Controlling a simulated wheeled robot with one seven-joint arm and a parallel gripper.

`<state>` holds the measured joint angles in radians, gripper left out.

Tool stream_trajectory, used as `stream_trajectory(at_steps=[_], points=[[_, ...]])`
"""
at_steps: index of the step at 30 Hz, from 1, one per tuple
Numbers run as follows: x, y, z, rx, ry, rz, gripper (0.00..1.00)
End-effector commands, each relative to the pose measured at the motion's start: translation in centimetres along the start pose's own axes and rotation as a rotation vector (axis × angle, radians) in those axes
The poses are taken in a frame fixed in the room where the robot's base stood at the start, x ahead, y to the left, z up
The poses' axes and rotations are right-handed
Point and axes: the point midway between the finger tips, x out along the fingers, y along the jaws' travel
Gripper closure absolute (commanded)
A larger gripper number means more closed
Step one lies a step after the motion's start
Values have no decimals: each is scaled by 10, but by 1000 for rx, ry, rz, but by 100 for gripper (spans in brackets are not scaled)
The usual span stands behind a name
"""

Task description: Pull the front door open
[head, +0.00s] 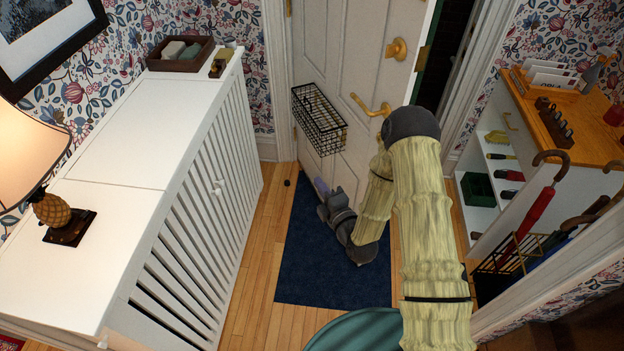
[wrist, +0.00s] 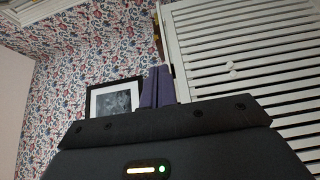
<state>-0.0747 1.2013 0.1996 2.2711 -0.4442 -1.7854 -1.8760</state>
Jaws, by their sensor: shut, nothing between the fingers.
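The front door (head: 345,50) is white and panelled, and stands ajar. Its right edge is apart from the frame, with a dark gap (head: 447,50) beyond it. A brass lever handle (head: 371,106) sits on its right side, below a brass lock (head: 397,48). My gripper (head: 320,186) is low in front of the door, below and left of the lever, not touching the lever. Its purple fingers are together and empty, as the wrist view (wrist: 158,85) also shows. My arm hides the door's lower right part.
A black wire basket (head: 319,120) hangs on the door above my gripper. A white slatted cabinet (head: 217,175) stands at left. A shelf unit (head: 560,125) and umbrellas (head: 530,213) stand at right. A dark blue mat (head: 305,260) covers the floor before the door.

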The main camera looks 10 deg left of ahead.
Motion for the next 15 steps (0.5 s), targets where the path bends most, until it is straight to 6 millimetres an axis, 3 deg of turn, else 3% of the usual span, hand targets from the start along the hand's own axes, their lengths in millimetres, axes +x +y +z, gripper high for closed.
stream_trajectory(at_steps=[6, 15], points=[[-21, -1, 2, -1, 1, -1, 100], [-22, 0, 2, 0, 1, 0, 100]])
